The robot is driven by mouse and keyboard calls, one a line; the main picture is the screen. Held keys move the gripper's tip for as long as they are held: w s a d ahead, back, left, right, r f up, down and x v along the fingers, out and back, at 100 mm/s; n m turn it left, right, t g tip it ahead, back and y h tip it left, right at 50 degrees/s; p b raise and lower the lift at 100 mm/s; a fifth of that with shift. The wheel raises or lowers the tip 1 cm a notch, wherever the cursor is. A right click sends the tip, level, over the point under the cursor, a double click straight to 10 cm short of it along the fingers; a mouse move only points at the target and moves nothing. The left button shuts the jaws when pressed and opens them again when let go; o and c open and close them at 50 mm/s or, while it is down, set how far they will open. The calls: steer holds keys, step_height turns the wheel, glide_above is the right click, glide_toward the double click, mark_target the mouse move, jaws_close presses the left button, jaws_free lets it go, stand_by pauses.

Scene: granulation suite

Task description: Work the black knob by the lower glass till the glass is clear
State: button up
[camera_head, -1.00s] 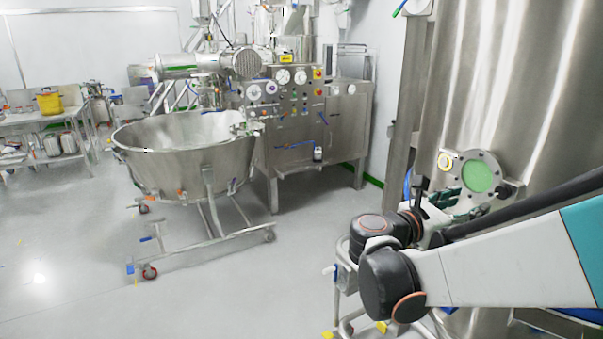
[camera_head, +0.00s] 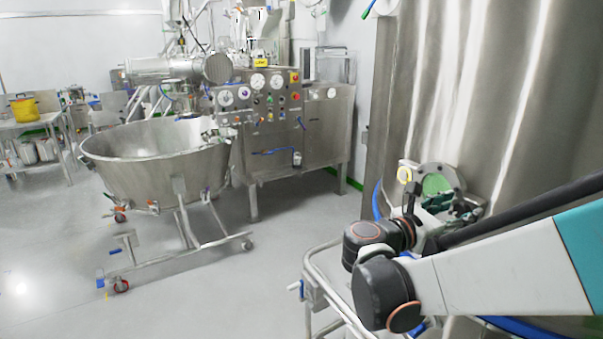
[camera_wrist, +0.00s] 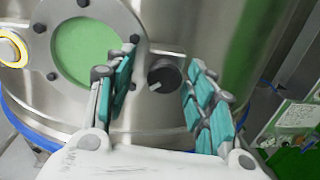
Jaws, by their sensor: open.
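The lower glass (camera_wrist: 85,52) is a round green pane in a bolted steel flange on a large steel vessel. It shows evenly green in the wrist view, partly covered by my left finger. It also shows in the head view (camera_head: 436,184), partly behind my arm. The black knob (camera_wrist: 164,75) is a round dial with a pale pointer, on the vessel wall just right of the flange. My gripper (camera_wrist: 160,90) is open, with its teal-padded fingers on either side of the knob in the picture. I cannot tell whether they touch it. The knob is hidden in the head view.
A yellow-ringed round fitting (camera_wrist: 10,48) sits left of the glass. A steel rail frame (camera_head: 318,285) stands below my arm. A wheeled steel bowl (camera_head: 160,150) and a control cabinet (camera_head: 300,135) stand to the left. The floor between is open.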

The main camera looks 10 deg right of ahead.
steer(key=shift+s+a+r, duration=0.1)
steer(key=shift+s+a, duration=0.05)
steer(key=shift+s, duration=0.25)
steer(key=c, duration=1.1)
steer(key=shift+w+m+p, duration=0.15)
steer(key=shift+m+p, duration=0.3)
steer(key=shift+m, duration=6.95)
steer(key=shift+f, duration=0.2)
